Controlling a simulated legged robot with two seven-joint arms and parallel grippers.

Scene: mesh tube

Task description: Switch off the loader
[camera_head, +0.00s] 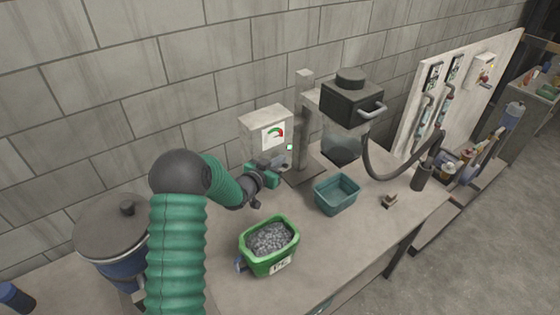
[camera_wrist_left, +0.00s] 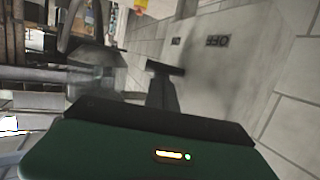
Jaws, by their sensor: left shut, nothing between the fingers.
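The loader has a pale control box (camera_head: 266,130) with a red-to-green gauge on its front, and a black lidded hopper (camera_head: 351,102) over a clear chamber. A small green light (camera_head: 290,147) glows by the control box. My left gripper (camera_head: 279,163) is shut and empty, just in front of the lower part of the control box. In the left wrist view its dark fingertips (camera_wrist_left: 166,68) point at the grey box face, which carries an "OFF" label (camera_wrist_left: 217,41) and a smaller dark mark (camera_wrist_left: 176,41). I cannot tell whether the fingertips touch it. My right gripper is not in view.
A green bin of grey pellets (camera_head: 269,240) and an empty teal bin (camera_head: 336,194) stand on the bench. A dark hose (camera_head: 381,173) curves from the loader to the right. A lidded drum (camera_head: 115,235) stands at the left. The bench front is mostly clear.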

